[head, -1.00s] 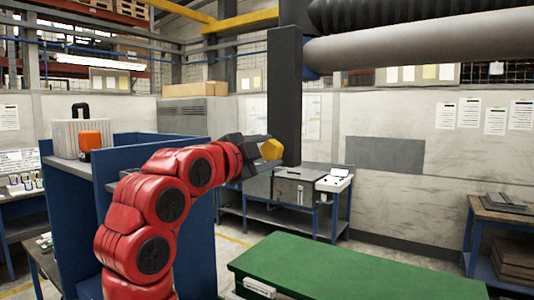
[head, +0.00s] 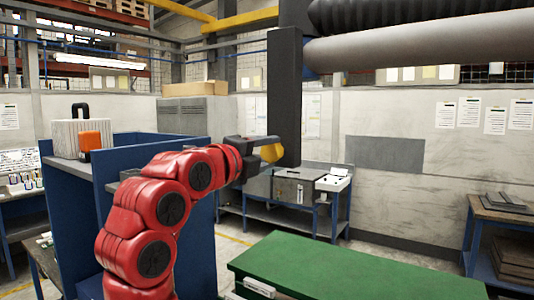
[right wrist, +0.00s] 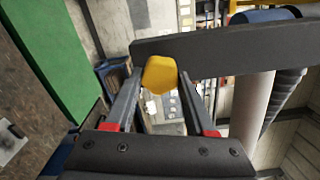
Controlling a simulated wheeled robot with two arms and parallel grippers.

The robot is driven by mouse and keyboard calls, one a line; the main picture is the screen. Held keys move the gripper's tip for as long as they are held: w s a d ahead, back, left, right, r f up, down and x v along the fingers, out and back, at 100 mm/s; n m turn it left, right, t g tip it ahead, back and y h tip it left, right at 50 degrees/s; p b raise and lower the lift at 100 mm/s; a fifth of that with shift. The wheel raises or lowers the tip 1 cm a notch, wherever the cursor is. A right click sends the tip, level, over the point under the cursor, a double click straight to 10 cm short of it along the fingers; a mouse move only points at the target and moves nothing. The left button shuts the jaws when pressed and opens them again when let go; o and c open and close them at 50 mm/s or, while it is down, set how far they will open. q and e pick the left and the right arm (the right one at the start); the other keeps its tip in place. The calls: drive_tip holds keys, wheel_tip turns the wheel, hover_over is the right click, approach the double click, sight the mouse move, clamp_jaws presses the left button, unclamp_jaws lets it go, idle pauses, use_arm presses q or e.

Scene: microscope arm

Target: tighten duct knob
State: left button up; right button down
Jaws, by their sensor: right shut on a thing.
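The yellow duct knob (head: 271,153) sits at the lower end of a dark grey upright post (head: 285,95), on its left side in the head view. My right gripper (head: 262,147) reaches it from the left and is shut on the knob. In the right wrist view the knob (right wrist: 160,74) lies between the tips of the two fingers, against the dark post (right wrist: 225,48). The fingers partly hide the knob in the head view. My left gripper is not in view.
A grey duct (head: 420,48) and a black ribbed hose (head: 410,14) run overhead at the right. A green-topped bench (head: 350,270) stands below. Blue partitions (head: 75,215) are behind my right arm at the left. The air around the post's lower end looks clear.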

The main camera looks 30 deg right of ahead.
drive_tip(key=shift+f, duration=0.1)
idle(0.4)
drive_tip(key=shift+c, duration=1.2)
unclamp_jaws()
drive_tip(key=shift+a, duration=0.1)
drive_tip(key=shift+s+a, duration=0.15)
drive_tip(key=shift+a, duration=0.15)
drive_tip(key=b+v, duration=0.5)
drive_tip(key=v, duration=1.1)
drive_tip(key=shift+a+b, duration=0.3)
drive_tip(key=shift+b, duration=0.05)
